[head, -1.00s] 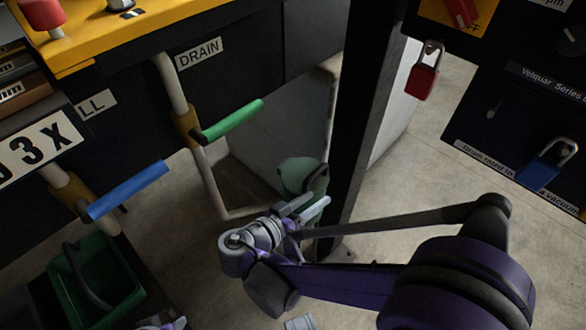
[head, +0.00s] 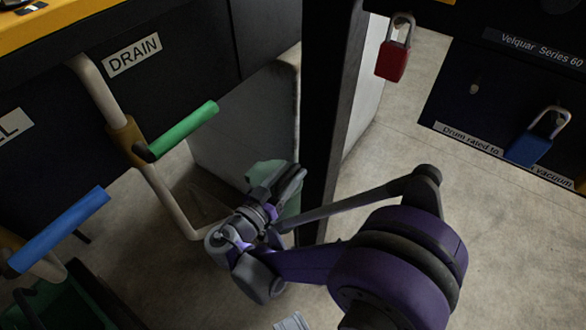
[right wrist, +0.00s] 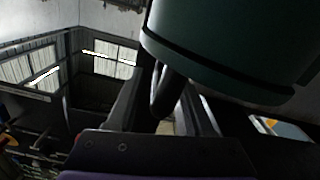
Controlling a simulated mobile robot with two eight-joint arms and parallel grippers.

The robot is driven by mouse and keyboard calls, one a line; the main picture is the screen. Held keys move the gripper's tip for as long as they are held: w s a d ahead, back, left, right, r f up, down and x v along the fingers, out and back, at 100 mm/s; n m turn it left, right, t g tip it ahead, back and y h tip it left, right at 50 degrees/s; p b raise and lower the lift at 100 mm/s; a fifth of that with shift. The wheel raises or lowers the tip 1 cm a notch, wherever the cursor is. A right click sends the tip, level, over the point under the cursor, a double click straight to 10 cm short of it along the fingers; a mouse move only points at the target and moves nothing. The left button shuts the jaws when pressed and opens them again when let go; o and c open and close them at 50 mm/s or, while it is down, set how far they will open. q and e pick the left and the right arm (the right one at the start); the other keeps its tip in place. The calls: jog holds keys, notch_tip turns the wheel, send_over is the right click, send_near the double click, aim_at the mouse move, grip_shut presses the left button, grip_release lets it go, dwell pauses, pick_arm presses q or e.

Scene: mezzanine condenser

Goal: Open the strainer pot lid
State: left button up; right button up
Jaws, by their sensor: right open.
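The strainer pot is a dull green round body (head: 264,172) low beside the dark post in the head view, partly hidden behind my right gripper. My right gripper (head: 284,182) is open, with its fingers pointing up and right in front of the pot. In the right wrist view, the green pot (right wrist: 225,45) fills the upper right, very close. A dark rounded bar (right wrist: 163,95) shows between the open fingers of the right gripper (right wrist: 166,84); I cannot tell whether they touch it. Whether the lid is shut is not clear. My left gripper is out of view.
A dark upright post (head: 326,130) stands just right of the pot. A green-handled lever (head: 185,130) on the DRAIN pipe and a blue-handled lever (head: 60,230) are to the left. Red (head: 393,60) and blue (head: 530,148) padlocks hang at right. Floor at lower right is clear.

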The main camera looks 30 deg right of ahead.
jog(key=shift+x, duration=1)
jog(key=shift+c, duration=0.2)
grip_shut()
dwell(0.6)
